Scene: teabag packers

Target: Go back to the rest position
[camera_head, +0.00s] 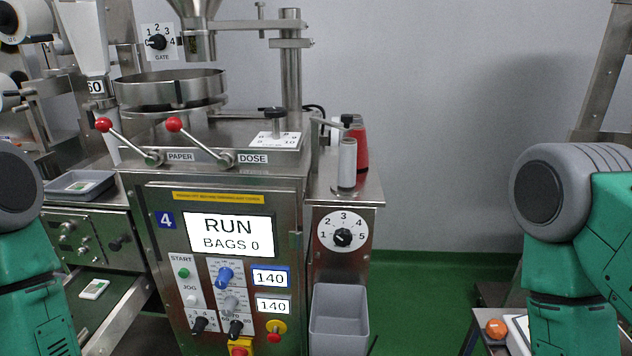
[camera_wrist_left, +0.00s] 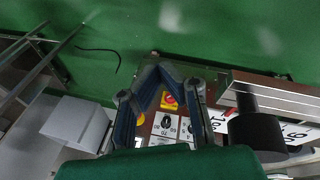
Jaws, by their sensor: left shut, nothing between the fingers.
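My left gripper (camera_wrist_left: 161,70) shows in the left wrist view, with its two dark fingers meeting at the tips and nothing held between them. Behind it lie a red button on a yellow base (camera_wrist_left: 168,100) and labelled dials (camera_wrist_left: 165,124). In the head view, only green and grey links of my two arms show at the left and right edges. Neither gripper shows there. The teabag machine (camera_head: 240,190) stands in front of me. Its screen (camera_head: 230,234) reads RUN, BAGS 0. My right gripper is out of view.
Two red-knobbed levers (camera_head: 174,125) stick out on the machine's top front. A grey bin (camera_head: 339,318) hangs at its lower right, under a dial (camera_head: 342,236). A red spool (camera_head: 359,146) stands above. Green floor (camera_head: 430,285) is clear right of the machine. An orange object (camera_head: 496,328) lies at lower right.

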